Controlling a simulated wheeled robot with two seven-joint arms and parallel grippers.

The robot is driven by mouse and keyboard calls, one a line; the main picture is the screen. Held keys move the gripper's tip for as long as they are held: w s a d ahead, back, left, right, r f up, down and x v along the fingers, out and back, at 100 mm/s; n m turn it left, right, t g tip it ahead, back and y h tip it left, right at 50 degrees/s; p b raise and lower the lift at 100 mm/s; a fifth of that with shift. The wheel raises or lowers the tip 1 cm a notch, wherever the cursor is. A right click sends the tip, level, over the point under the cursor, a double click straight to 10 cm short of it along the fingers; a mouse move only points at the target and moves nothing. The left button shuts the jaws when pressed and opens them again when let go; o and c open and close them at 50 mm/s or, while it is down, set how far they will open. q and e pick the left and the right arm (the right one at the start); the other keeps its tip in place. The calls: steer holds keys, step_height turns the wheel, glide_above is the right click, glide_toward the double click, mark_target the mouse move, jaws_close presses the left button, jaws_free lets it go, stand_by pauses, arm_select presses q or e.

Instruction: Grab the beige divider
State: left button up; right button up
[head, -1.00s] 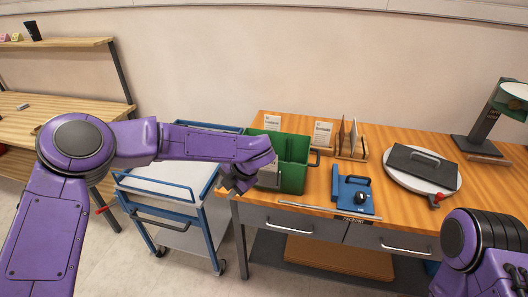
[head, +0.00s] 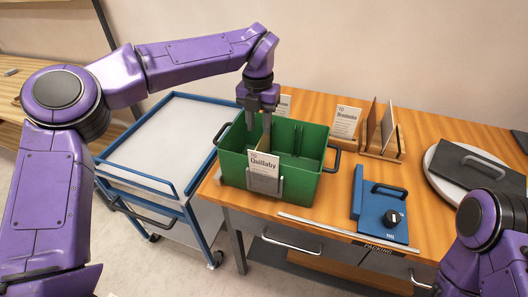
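My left gripper (head: 258,122) points down over the left part of the green bin (head: 320,182). Its two fingers are apart, with a gap between them, and the tips reach into the bin opening. No held object shows between them. Upright panels show inside the bin around its middle (head: 297,139); I cannot tell clearly whether one is beige. A wooden rack (head: 398,152) behind and to the right of the bin holds a brown panel (head: 370,125) and a paler panel (head: 387,127) upright. My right gripper is out of view; only part of that arm shows at lower right.
A label card reading Quillaby (head: 264,172) is on the bin's front. Another card (head: 346,122) stands behind it. A blue device with a black knob (head: 385,212), a metal strip (head: 325,229) and a round plate (head: 432,172) are on the table. A blue-framed cart (head: 165,140) stands left.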

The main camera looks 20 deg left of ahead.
mark_target(261, 146)
arm_select(q)
steer(key=f, duration=0.2)
steer(key=f+p, duration=0.1)
steer(key=f, duration=0.2)
steer(key=f+p, duration=0.1)
steer(key=f, duration=0.1)
steer(key=shift+d+f, duration=0.3)
steer(key=shift+s+f, duration=0.15)
steer(key=shift+s, duration=0.15)
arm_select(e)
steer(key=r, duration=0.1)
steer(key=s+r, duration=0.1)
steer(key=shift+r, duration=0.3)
arm_select(q)
jaws_close()
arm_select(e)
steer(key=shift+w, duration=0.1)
